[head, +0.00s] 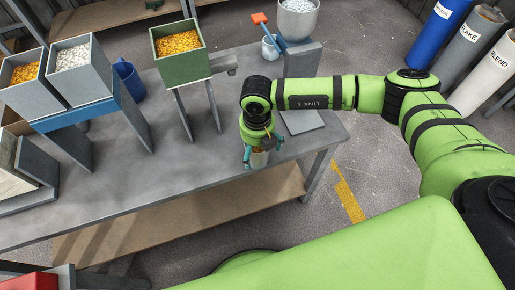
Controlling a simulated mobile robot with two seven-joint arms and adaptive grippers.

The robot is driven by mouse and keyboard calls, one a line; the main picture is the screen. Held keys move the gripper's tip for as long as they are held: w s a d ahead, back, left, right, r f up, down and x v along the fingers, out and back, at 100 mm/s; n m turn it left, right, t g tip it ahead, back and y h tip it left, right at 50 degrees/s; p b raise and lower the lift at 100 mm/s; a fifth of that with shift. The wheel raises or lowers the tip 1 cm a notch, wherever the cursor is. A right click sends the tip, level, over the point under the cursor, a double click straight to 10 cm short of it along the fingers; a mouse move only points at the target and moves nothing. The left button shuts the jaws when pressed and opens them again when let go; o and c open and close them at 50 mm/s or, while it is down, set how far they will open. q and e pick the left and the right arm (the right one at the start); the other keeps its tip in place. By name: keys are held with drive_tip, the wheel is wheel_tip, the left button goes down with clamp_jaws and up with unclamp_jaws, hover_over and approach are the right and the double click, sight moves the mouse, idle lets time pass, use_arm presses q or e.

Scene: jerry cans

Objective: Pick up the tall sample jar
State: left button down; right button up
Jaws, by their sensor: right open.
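A small tall jar (260,159) with orange-brown contents stands near the front edge of the grey table (200,190). Its upper part is partly hidden by my gripper. My right gripper (262,158) points down over the jar from above, with its teal fingers on either side of it. The fingers are open, and I cannot tell whether they touch the jar. My left gripper is not in view.
A green hopper (182,53) of yellow pellets stands on legs behind. Two grey hoppers (80,75) and a blue mug (128,80) are at left. A grey plate (302,122) lies right of the gripper. The table middle is clear.

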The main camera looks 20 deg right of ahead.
drive_tip(key=shift+w+f, duration=0.1)
drive_tip(key=shift+f, duration=0.4)
drive_tip(key=shift+r, duration=0.1)
drive_tip(key=c, duration=1.4)
